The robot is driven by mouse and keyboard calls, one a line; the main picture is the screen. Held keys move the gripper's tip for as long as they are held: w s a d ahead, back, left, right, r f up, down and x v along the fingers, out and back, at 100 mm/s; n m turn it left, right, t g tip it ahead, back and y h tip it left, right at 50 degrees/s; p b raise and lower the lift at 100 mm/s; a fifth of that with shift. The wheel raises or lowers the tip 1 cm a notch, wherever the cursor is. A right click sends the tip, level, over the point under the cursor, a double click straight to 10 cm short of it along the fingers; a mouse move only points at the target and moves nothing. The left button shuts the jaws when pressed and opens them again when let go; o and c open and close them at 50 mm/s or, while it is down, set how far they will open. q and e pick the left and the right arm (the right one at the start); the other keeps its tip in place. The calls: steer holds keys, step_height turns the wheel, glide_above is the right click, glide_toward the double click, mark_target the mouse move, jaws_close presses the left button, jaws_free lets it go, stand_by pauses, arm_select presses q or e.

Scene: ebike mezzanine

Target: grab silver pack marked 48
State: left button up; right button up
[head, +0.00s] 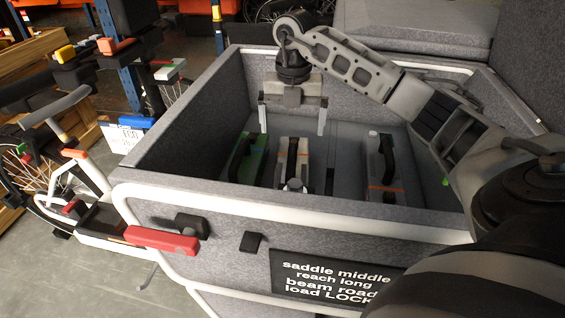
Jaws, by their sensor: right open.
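My right gripper (292,117) hangs inside the grey box, fingers pointing down and spread wide, with nothing between them. Several packs with dark handles stand on the box floor. A pale silver pack (302,160) with orange lines is in the middle, just below the gripper and apart from it. A second grey-silver pack (393,178) with a black handle and an orange-red line stands to the right. A green-trimmed dark pack (247,155) stands to the left. I cannot read a 48 on any pack. My left gripper is not in view.
The box (190,125) has grey felt walls and a white rim around the packs. A red handle (161,239) and a black sign (335,283) are on its front. Bikes with coloured grips stand at the left. Bare box floor lies between the middle and right packs.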

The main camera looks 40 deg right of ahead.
mark_target(291, 156)
steer(key=f, duration=0.7)
steer(key=shift+s+f, duration=0.35)
steer(key=shift+w+f, duration=0.15)
steer(key=shift+f, duration=1.3)
steer(key=shift+w+f, duration=0.15)
steer(key=shift+f, duration=1.25)
steer(key=c, duration=1.9)
steer(key=shift+w+d+r, duration=0.1)
steer(key=shift+w+r, duration=0.15)
steer(key=shift+r, duration=0.05)
steer(key=shift+c, duration=0.5)
arm_select(q)
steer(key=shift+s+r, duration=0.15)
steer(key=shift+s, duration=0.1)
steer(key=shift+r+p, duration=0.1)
steer(key=shift+p, duration=0.2)
arm_select(e)
steer(key=shift+r, duration=0.1)
